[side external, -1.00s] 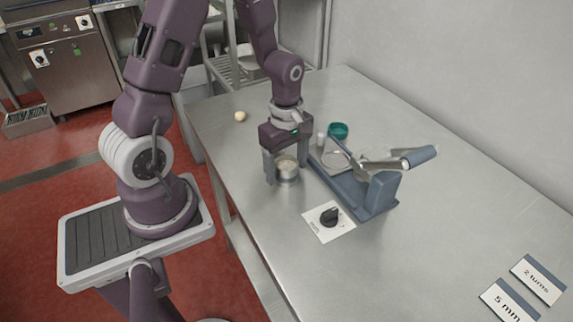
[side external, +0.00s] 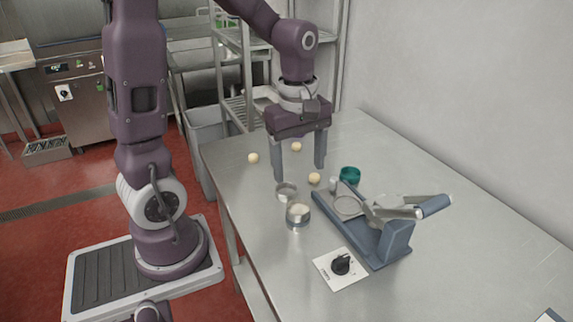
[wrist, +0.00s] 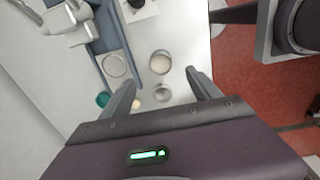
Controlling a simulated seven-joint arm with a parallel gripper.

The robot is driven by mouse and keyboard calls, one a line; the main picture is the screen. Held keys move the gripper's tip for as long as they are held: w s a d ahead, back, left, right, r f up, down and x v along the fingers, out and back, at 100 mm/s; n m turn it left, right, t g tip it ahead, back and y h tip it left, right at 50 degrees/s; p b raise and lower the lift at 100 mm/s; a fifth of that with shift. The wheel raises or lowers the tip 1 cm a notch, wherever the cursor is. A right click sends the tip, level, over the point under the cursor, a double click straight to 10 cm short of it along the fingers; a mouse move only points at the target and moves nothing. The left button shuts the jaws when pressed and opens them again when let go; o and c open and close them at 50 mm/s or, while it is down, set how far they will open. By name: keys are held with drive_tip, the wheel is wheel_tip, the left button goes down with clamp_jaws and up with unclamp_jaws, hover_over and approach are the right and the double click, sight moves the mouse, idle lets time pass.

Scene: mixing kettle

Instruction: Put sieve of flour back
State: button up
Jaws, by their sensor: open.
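A round metal container with pale flour in it (side external: 298,215) stands upright on the steel table in front of my gripper. It also shows in the wrist view (wrist: 160,62). A second, smaller round metal vessel (side external: 286,191) stands just behind it, seen in the wrist view (wrist: 162,94) with a greyish inside. I cannot tell surely which of the two is the sieve. My gripper (side external: 299,174) is open and empty, raised above the table behind both vessels. Its fingers also show spread in the wrist view (wrist: 160,81), touching neither vessel.
A blue tortilla-style press (side external: 393,243) with a metal handle stands to the right. A teal round container (side external: 350,175) and a small white cylinder (side external: 333,184) are behind it. A dough ball (side external: 314,178) lies near my right finger.

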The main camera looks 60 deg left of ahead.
drive_tip(key=s+d+r+m+t, duration=0.2)
drive_tip(key=s+d+r+m, duration=0.2)
drive_tip(key=m, duration=0.5)
drive_tip(key=s+d+r+m+t, duration=0.3)
drive_tip(key=s+r+m, duration=0.1)
drive_tip(key=s+m, duration=0.4)
drive_tip(key=shift+s+d+r+m, duration=0.2)
drive_tip(key=shift+d+r+m, duration=0.15)
drive_tip(key=shift+d+m, duration=0.05)
